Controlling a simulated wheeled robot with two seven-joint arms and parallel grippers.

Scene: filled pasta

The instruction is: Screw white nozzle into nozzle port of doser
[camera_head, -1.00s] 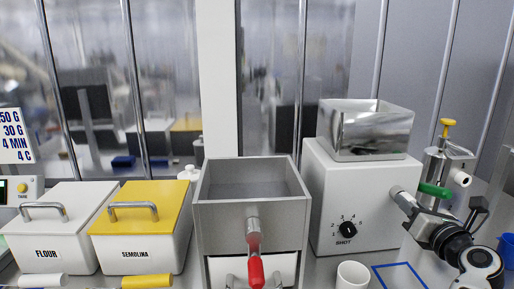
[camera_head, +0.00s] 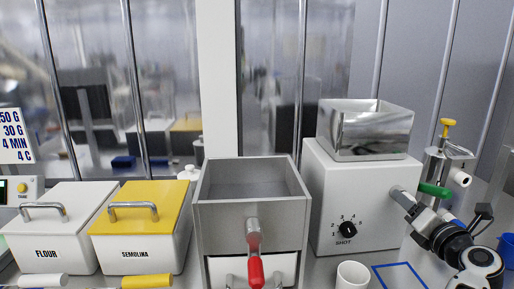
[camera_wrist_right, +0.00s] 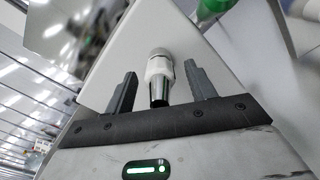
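The doser (camera_head: 325,195) is a white box with a metal hopper and a SHOT dial, right of centre in the head view. Its metal nozzle port (camera_head: 398,192) sticks out of the right side. In the right wrist view, the white nozzle (camera_wrist_right: 160,68), with a metal tip, is at the port (camera_wrist_right: 158,51) on the doser's white face (camera_wrist_right: 120,65). It appears in line with the port; how far it is threaded I cannot tell. My right gripper (camera_wrist_right: 165,85) is open, its fingers on both sides of the nozzle with gaps. My left gripper is not in view.
A white cup (camera_head: 352,275) and a blue-outlined square (camera_head: 400,276) lie in front of the doser. A grey open-topped machine (camera_head: 250,215) with a red handle stands left.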

